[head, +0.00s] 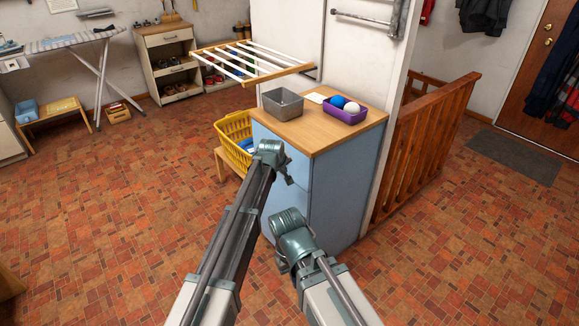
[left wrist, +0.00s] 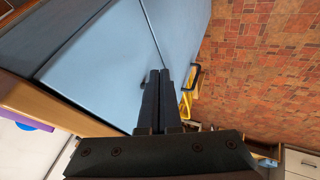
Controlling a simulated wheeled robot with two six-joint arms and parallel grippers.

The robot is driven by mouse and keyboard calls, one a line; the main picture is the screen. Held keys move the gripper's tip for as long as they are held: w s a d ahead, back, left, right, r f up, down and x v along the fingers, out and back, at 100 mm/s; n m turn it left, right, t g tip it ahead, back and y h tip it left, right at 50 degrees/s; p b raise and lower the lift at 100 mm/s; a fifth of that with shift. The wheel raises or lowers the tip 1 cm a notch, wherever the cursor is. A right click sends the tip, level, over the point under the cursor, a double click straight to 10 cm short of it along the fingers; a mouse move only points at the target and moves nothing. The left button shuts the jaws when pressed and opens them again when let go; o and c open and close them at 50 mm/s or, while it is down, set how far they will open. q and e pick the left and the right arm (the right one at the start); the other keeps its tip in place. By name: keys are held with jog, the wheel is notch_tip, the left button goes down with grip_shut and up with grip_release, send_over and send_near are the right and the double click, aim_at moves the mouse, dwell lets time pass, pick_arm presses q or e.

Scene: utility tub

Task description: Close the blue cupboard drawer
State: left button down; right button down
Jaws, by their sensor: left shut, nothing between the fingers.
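The blue cupboard (head: 345,190) with a wooden top stands in the middle of the head view. Its drawer front (head: 300,168) faces left and is partly covered by my left arm. In the left wrist view the light blue drawer front (left wrist: 105,60) fills the upper left, with thin dark seams along its edges. It looks close to flush, but I cannot tell exactly. My left gripper (head: 289,181) is shut and empty in front of it; its fingers (left wrist: 161,72) point along the blue front, contact unclear. My right gripper (head: 282,265) is lower, before the cupboard, its fingers mostly hidden.
A grey bin (head: 283,104) and a purple tray (head: 344,114) with balls stand on the cupboard top. A yellow basket (head: 234,140) is beside the cupboard at left, below a drying rack (head: 250,62). A wooden railing (head: 425,140) is at right.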

pick_arm(q)
jog(key=p+v, duration=0.6)
jog(key=v, duration=0.3)
jog(key=shift+s, duration=0.2)
jog(key=s+a+f+m+g+y, duration=0.1)
jog(key=s+a+m+g, duration=0.1)
jog(key=s+a, duration=0.65)
jog(key=s+a+f+m+g, duration=0.2)
jog(key=s+a, duration=0.3)
jog(key=s, duration=0.6)
jog(key=s+a+f+m+g+y, duration=0.1)
jog(key=s+a+m+g, duration=0.1)
jog(key=s+a, duration=0.65)
jog(key=s+d+r+m+p, duration=0.1)
jog(key=s+d+r+p, duration=0.2)
jog(key=d, duration=0.3)
jog(key=s+d+r+m+g+y+p, duration=0.1)
jog(key=s+d+r+m+p, duration=0.1)
jog(key=s+d+r+p, duration=0.2)
jog(key=shift+d+y, duration=0.3)
jog(key=shift+d, duration=0.9)
jog(key=shift+r, duration=0.15)
